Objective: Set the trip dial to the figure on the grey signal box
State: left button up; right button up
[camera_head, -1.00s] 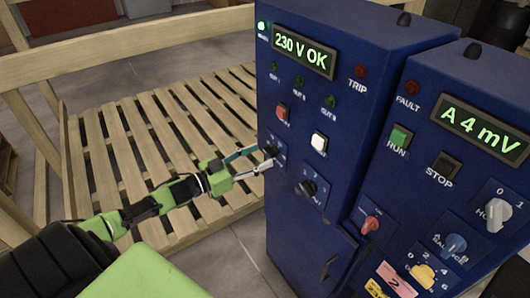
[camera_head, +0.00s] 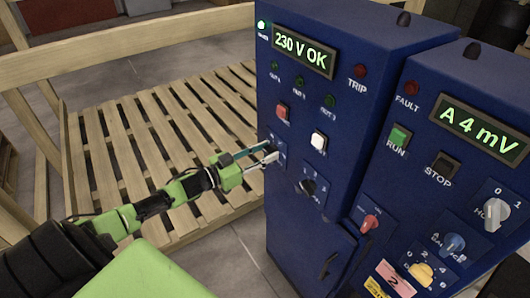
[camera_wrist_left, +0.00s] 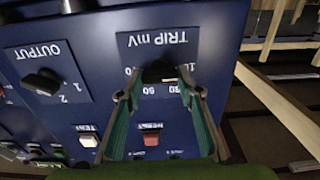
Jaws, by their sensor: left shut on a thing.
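The trip dial sits on a dark plate marked TRIP mV, which appears upside down in the left wrist view (camera_wrist_left: 157,45). Its black knob (camera_wrist_left: 160,72) is between my left fingertips, and its pointer direction is hard to tell. Figures ring the knob, partly covered by the fingers. My left gripper (camera_head: 272,152) is shut on the knob at the left of the blue cabinet front (camera_head: 300,120); its fingers also show in the left wrist view (camera_wrist_left: 160,90). No grey signal box can be made out. My right gripper is out of view.
The OUTPUT dial (camera_head: 307,187) is close to the right of the trip plate. A red button (camera_head: 282,111) and a white button (camera_head: 319,142) sit above. A second blue cabinet (camera_head: 430,190) with more knobs stands right. A slatted wooden pallet (camera_head: 150,150) lies left.

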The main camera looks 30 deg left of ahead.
pick_arm(q)
jog(key=m+b, duration=0.1)
jog(key=m, duration=0.5)
jog(key=shift+d, duration=0.1)
jog(key=m+b, duration=0.2)
jog(key=m, duration=0.3)
jog(key=shift+s+f+m, duration=0.1)
jog(key=shift+f+m, duration=0.05)
jog(key=shift+m, duration=0.25)
jog(key=m+b, duration=0.3)
jog(key=m, duration=0.3)
jog(key=m+b, duration=0.4)
jog(key=m, duration=0.1)
jog(key=shift+f+m, duration=0.2)
jog(key=shift+m, duration=0.2)
